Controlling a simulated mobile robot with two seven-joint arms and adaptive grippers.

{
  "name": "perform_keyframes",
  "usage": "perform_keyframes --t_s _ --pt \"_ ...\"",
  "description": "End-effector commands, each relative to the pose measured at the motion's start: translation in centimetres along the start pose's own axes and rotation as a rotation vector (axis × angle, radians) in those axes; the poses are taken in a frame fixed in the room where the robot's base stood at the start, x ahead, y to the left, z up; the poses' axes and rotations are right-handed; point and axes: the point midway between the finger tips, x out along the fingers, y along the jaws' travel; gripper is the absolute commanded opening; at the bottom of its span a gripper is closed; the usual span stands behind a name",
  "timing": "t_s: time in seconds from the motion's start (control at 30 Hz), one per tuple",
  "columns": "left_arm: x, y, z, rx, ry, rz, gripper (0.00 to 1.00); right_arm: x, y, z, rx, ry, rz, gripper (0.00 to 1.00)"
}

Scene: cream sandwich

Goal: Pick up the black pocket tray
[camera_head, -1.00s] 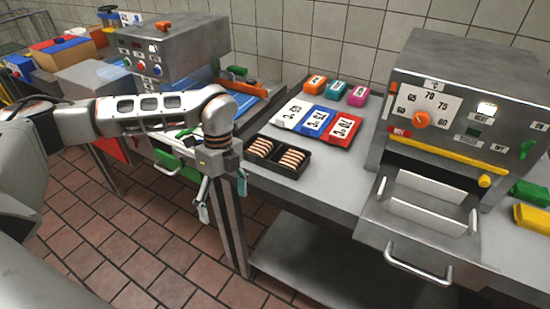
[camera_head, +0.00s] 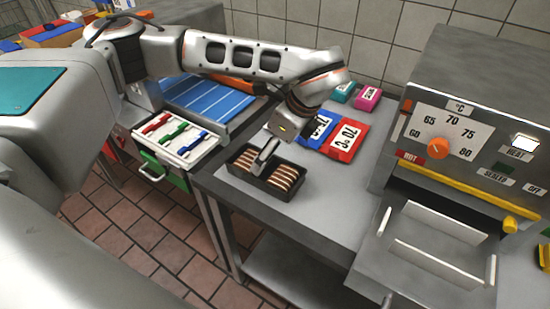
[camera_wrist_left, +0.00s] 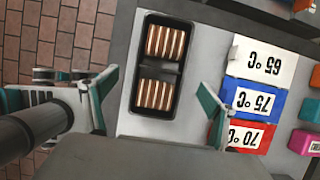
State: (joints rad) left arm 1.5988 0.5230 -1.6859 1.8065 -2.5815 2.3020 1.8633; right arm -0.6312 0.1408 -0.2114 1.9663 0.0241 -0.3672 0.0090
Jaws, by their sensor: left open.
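The black pocket tray (camera_head: 252,181) lies flat on the grey worktop near its front edge. It has two pockets, each holding a row of brown-and-cream striped pieces. The left wrist view shows the tray (camera_wrist_left: 159,71) from above, with the striped pieces in both pockets. My left gripper (camera_head: 266,151) is over the tray in the head view, and its visible finger hides part of the middle. In the left wrist view, the fingers of my left gripper (camera_wrist_left: 157,84) are spread, one to each side of the tray. I cannot tell whether they touch it. My right gripper is not in view.
Red 70 °C (camera_head: 346,140) and blue 75 °C (camera_head: 317,130) packs lie right behind the tray; the white 65 °C pack (camera_wrist_left: 262,60) shows in the wrist view. A heating machine (camera_head: 470,130) with an open drawer (camera_head: 425,245) stands right. A drawer with coloured clips (camera_head: 178,140) is left.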

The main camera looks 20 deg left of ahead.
Motion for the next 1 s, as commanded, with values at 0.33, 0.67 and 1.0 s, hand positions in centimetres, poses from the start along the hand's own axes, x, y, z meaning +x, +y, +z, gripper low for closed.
perform_keyframes --t_s 0.33,0.67,1.0 --pt "2.6 0.1 -0.1 0.003 0.001 0.002 0.85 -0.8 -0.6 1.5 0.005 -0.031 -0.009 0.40" --pt "6.9 0.1 -0.3 0.003 0.002 0.003 0.85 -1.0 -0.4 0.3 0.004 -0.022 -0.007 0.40" --pt "7.8 0.0 -0.3 0.003 0.001 0.000 0.85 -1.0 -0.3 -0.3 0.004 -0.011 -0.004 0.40"
